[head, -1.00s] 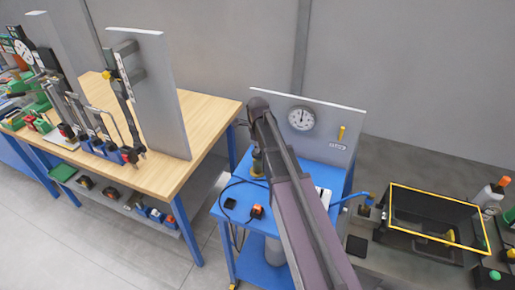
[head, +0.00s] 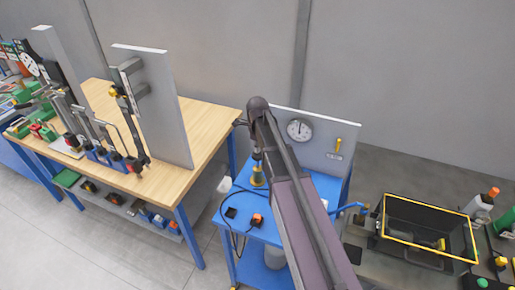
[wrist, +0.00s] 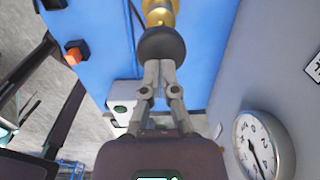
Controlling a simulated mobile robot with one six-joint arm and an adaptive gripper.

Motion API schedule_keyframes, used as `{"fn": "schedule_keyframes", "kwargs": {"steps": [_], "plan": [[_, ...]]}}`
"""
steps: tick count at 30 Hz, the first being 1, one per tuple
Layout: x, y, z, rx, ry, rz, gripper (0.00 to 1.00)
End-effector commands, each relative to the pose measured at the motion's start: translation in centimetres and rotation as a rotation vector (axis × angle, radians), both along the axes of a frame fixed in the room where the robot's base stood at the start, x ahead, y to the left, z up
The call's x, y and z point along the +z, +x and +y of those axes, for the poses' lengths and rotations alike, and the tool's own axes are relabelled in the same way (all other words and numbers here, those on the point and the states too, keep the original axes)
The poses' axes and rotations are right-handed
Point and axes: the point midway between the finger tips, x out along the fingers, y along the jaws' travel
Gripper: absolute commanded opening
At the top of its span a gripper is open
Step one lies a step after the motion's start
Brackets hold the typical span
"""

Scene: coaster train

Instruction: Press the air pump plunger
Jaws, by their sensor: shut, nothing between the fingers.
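The air pump shows in the wrist view as a dark round plunger knob (wrist: 161,45) with a brass body (wrist: 160,12) beyond it. In the head view the brass pump (head: 258,177) stands on the blue cart (head: 234,200), beside my arm. My gripper (wrist: 159,66) is shut and empty, its fingertips together right at the knob's edge in the wrist view. I cannot tell for sure whether they touch it. In the head view my gripper (head: 256,150) is small and partly hidden by my arm, just above the pump.
A grey panel with a round gauge (head: 299,129) stands at the cart's back; the gauge (wrist: 263,147) is close on the right in the wrist view. An orange switch (head: 257,220) and cables lie on the cart. A wooden bench (head: 200,125) is left, a black bin (head: 430,221) right.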

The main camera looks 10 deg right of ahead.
Motion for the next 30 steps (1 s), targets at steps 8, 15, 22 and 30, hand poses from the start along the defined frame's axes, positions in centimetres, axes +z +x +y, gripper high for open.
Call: {"fn": "schedule_keyframes", "kwargs": {"steps": [8,15,22,30], "plan": [[2.8,0.0,0.0,0.000,0.000,0.000,0.00],[4.8,0.0,0.0,0.000,0.000,0.000,0.00],[6.5,0.0,0.0,-0.001,0.000,0.000,0.00],[7.7,0.0,-0.1,-0.001,0.000,0.000,0.00]]}}
